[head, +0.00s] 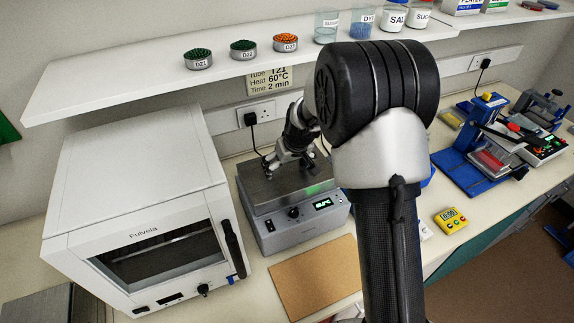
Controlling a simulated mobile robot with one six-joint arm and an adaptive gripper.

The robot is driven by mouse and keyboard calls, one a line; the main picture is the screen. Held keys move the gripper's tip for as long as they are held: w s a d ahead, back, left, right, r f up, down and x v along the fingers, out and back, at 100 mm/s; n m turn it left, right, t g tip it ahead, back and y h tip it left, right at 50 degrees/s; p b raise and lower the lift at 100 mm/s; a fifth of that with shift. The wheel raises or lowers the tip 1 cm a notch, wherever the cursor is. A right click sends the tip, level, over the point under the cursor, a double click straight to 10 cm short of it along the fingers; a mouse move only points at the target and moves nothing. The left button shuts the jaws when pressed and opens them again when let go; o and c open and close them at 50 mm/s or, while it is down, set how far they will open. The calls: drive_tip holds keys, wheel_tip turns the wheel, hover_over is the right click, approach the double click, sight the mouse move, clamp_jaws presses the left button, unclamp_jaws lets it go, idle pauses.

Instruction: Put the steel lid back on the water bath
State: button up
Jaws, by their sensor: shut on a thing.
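The water bath (304,229) is a grey box with a lit display on its front. It stands on the bench right of the white oven. The steel lid (309,186) is a flat metal plate over the top of the bath, roughly lined up with it. I cannot tell whether it rests fully on the rim or sits slightly above it. My gripper (285,172) points down at the middle of the lid and is shut on it, likely by its handle, which the fingers hide. My arm covers the area right of the bath.
A white oven (140,200) stands close on the left. A brown board (315,278) lies in front of the bath. A shelf (130,82) with jars and dishes overhangs behind. A yellow timer (451,220) and blue apparatus (470,165) are to the right.

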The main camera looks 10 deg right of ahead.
drive_tip(key=shift+f, duration=0.25)
drive_tip(key=o, duration=1.1)
drive_tip(key=shift+r, duration=0.15)
